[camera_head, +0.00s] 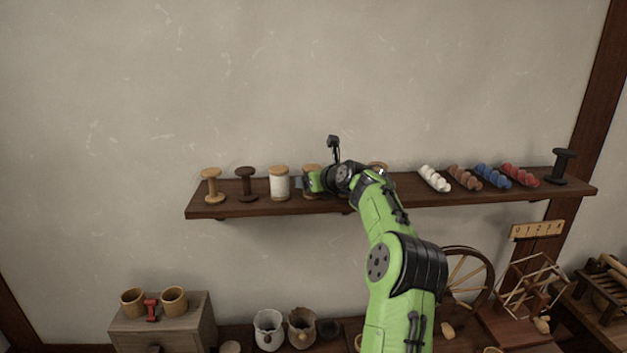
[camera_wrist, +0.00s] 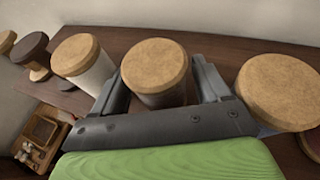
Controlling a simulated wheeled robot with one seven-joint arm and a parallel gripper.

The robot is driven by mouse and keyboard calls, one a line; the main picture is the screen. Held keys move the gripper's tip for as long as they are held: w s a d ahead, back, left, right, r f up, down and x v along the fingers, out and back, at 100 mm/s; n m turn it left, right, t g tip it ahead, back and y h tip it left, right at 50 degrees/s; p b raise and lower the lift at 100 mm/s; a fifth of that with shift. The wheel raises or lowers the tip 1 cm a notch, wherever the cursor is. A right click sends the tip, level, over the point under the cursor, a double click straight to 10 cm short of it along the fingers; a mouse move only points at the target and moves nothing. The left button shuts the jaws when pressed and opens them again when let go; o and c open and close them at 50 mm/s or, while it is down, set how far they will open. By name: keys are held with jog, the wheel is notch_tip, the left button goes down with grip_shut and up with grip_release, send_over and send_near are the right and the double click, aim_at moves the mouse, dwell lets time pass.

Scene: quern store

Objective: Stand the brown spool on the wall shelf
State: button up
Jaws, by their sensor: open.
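My gripper (camera_head: 306,183) is at the wall shelf (camera_head: 210,212), left of the shelf's middle. In the wrist view its jaws (camera_wrist: 162,84) are open, one on each side of a tan-topped spool (camera_wrist: 154,66). That spool stands upright on the shelf, and its top also shows behind my gripper in the head view (camera_head: 312,167). Its side is mostly hidden, so I cannot tell its winding colour or whether a jaw touches it. A dark brown bare spool (camera_head: 246,184) stands upright further left; it also shows in the wrist view (camera_wrist: 33,50).
A white-wound spool (camera_head: 279,184) stands close left of my gripper, and a tan bare spool (camera_head: 211,186) at the shelf's left. Another tan-topped spool (camera_wrist: 280,90) is close right. Trays of coloured rolls (camera_head: 492,176) and a black spool (camera_head: 562,166) stand further right.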

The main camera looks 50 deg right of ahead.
jog(key=shift+s+r, duration=0.15)
jog(key=shift+r, duration=0.1)
jog(key=b+v, duration=0.2)
jog(key=v, duration=0.9)
jog(key=shift+s+a+b, duration=0.15)
jog(key=shift+s+b, duration=0.2)
jog(key=shift+r, duration=0.1)
